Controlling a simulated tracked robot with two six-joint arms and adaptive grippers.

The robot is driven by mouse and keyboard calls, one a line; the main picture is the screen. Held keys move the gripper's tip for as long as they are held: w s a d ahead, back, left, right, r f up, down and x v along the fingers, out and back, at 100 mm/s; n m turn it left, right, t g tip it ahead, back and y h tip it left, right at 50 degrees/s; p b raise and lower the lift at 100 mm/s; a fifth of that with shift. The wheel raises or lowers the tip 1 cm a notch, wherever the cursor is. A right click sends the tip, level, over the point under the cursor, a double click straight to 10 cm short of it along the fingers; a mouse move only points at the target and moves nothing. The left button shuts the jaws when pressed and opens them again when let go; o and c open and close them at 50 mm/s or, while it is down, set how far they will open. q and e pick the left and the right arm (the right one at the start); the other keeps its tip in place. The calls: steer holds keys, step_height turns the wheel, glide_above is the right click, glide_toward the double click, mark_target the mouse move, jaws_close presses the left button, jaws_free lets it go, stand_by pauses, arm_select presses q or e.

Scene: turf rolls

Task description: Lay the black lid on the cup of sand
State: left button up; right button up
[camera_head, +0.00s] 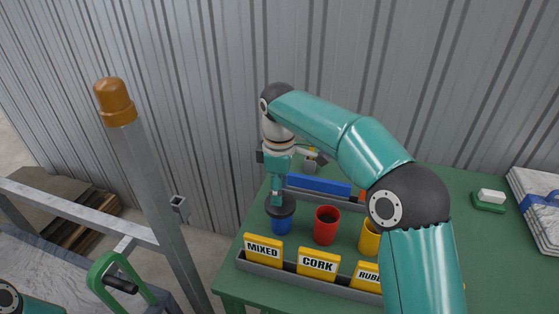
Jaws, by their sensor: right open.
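The black lid (288,211) is a dark disc at the top of the blue cup (281,227), near the left edge of the green table. It looks to lie over the cup's mouth, but I cannot tell whether it sits flat. My right gripper (277,199) is open and points down at the lid from above, with its fingertips at or just over the lid's middle. The blue cup's contents are hidden. A red cup (326,228) with dark contents stands to its right, then a yellow cup (369,238) partly behind my right arm. My left gripper is out of view.
Yellow signs reading MIXED (263,249), CORK (318,263) and partly hidden RUBB stand in a grey rack along the front. A blue bar (319,186) lies in a grey tray behind the cups. A white-topped green eraser (490,199) is right. A grey post (155,190) stands left.

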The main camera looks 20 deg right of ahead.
step_height(320, 180, up, 11)
steer(key=p, duration=0.3)
stand_by(0.5)
